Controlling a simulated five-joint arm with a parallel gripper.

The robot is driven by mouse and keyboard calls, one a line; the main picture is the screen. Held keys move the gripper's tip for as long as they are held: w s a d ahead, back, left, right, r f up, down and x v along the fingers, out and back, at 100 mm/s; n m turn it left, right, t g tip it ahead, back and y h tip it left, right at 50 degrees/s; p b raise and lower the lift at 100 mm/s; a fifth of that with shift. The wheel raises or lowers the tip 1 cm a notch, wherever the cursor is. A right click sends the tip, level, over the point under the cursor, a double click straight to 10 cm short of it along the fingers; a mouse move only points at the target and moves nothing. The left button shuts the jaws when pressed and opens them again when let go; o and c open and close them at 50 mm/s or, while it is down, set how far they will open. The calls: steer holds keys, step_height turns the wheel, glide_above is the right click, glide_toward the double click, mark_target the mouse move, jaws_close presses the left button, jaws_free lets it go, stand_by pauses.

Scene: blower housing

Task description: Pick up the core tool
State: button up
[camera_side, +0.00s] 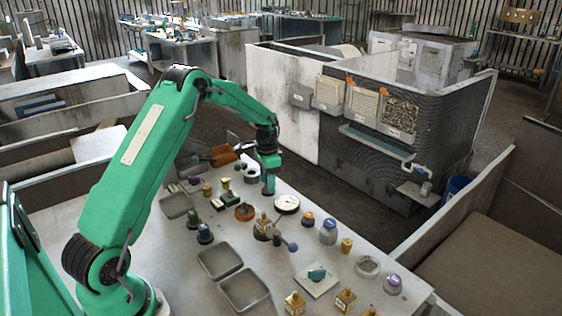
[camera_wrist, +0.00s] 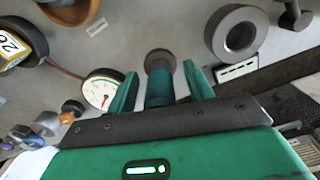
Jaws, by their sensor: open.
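My gripper (camera_wrist: 160,69) is open, with one green finger on each side of a small tool with a dark round end and a teal body (camera_wrist: 160,88), which I take to be the core tool. The tool lies between the fingers, with a gap to each side visible. In the side view my gripper (camera_side: 268,186) hangs low over the far part of the grey table, just left of and behind the white dial gauge (camera_side: 286,203). The tool cannot be told apart from the green gripper there.
The dial gauge also shows left of the fingers in the wrist view (camera_wrist: 102,88). A thick grey ring (camera_wrist: 240,33) lies to the right. Brass parts, bottles and grey trays (camera_side: 220,262) fill the table (camera_side: 190,290). An orange-brown bowl (camera_side: 244,212) is near my gripper.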

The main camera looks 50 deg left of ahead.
steer(key=c, duration=1.1)
steer(key=shift+r, duration=0.15)
steer(key=shift+r, duration=0.5)
step_height(320, 180, up, 3)
steer(key=shift+d+r, duration=0.1)
steer(key=shift+d, duration=0.05)
steer(key=s+d+r, duration=0.1)
steer(key=d+r, duration=0.5)
steer(key=d, duration=0.5)
steer(key=shift+s+r, duration=0.3)
